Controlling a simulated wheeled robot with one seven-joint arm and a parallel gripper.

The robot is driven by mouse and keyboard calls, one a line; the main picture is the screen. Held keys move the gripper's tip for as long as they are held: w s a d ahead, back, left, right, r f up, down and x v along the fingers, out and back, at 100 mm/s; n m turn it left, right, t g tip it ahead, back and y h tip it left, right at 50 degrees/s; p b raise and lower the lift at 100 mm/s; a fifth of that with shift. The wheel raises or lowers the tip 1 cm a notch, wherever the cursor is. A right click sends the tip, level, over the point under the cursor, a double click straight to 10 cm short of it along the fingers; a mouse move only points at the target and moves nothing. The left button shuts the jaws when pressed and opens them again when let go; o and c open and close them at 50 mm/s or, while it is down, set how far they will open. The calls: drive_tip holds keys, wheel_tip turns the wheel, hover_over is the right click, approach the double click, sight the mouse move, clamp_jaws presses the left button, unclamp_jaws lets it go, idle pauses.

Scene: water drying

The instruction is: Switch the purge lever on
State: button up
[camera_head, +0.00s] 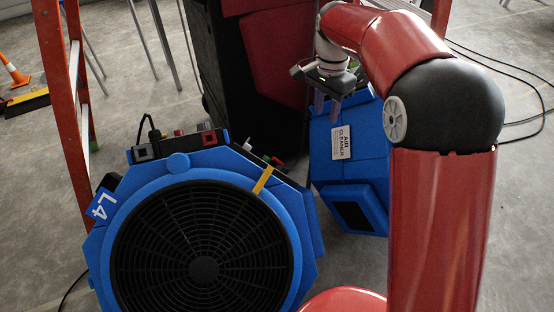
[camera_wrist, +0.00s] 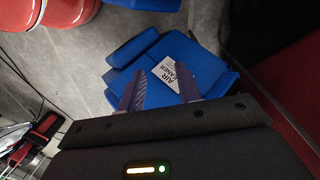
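A blue round fan machine marked L4 (camera_head: 180,165) stands at the lower left in the head view. Its top carries a dark control panel (camera_head: 185,142) with small red and grey parts. A few small knobs or levers, one red (camera_head: 276,163) and one pale (camera_head: 249,146), stick up at its right shoulder. I cannot tell which part is the purge lever. My gripper (camera_head: 326,106) is above and right of these parts, over the blue air cleaner (camera_head: 350,190). In the wrist view my gripper (camera_wrist: 160,78) has its two fingers apart and nothing between them, with the air cleaner (camera_wrist: 125,58) beyond.
A black and red cabinet (camera_head: 225,60) stands behind the machines. An orange ladder (camera_head: 68,90) rises at the left. Cables (camera_head: 520,90) lie on the floor at the right. An orange cone (camera_head: 13,72) is far left. Grey floor is open between the ladder and cabinet.

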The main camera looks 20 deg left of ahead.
drive_tip(key=s+a+f+m+g+h+b, duration=0.1)
drive_tip(key=s+a+f+m+h, duration=0.1)
drive_tip(key=a+f, duration=1.15)
drive_tip(key=x, duration=0.8)
drive_tip(key=shift+s+d, duration=0.1)
drive_tip(key=shift+s, duration=0.1)
clamp_jaws()
